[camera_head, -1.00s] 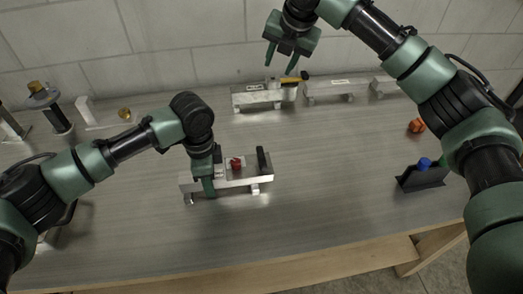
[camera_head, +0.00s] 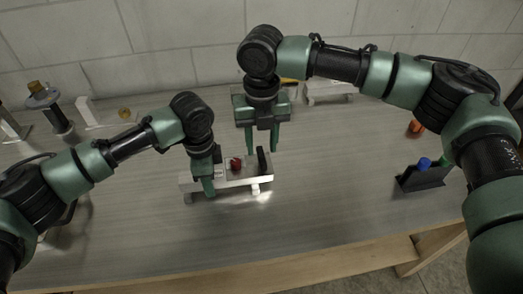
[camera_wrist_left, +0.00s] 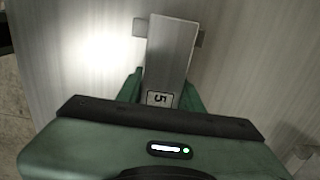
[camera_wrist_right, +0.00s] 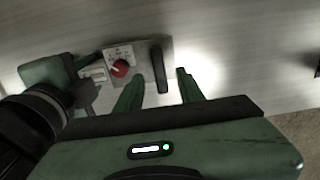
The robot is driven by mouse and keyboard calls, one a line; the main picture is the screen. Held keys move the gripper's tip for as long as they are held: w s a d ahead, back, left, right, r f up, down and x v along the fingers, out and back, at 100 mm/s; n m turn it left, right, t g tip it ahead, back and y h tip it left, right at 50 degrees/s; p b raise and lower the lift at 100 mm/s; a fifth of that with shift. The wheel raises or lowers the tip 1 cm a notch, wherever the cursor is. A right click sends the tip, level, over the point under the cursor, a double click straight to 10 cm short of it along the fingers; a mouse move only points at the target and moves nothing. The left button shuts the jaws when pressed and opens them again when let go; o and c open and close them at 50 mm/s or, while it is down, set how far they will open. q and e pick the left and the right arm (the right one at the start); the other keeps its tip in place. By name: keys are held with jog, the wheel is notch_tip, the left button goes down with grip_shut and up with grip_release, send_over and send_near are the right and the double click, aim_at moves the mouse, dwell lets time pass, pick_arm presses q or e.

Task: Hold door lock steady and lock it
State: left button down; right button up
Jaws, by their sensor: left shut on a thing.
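The door lock (camera_head: 236,180) is a pale metal bar fixture with a red knob (camera_head: 236,163) and an upright black handle (camera_head: 262,160). My left gripper (camera_head: 207,185) is shut on the lock's left end; the left wrist view shows the bar (camera_wrist_left: 170,45), marked "5", between its fingers. My right gripper (camera_head: 262,148) is open and empty, pointing down just above the handle. In the right wrist view, the handle (camera_wrist_right: 157,65) stands upright in front of the gap between the open fingers (camera_wrist_right: 160,90), with the red knob (camera_wrist_right: 121,68) to its left.
Another metal fixture (camera_head: 328,92) stands at the back, with one beside it mostly hidden by my right arm. A black holder (camera_head: 422,178) with a blue knob and an orange piece (camera_head: 416,127) are at the right. The table front is clear.

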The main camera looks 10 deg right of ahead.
aim_at(262, 155)
jog(key=shift+f, duration=1.55)
jog(key=shift+c, duration=0.4)
grip_shut()
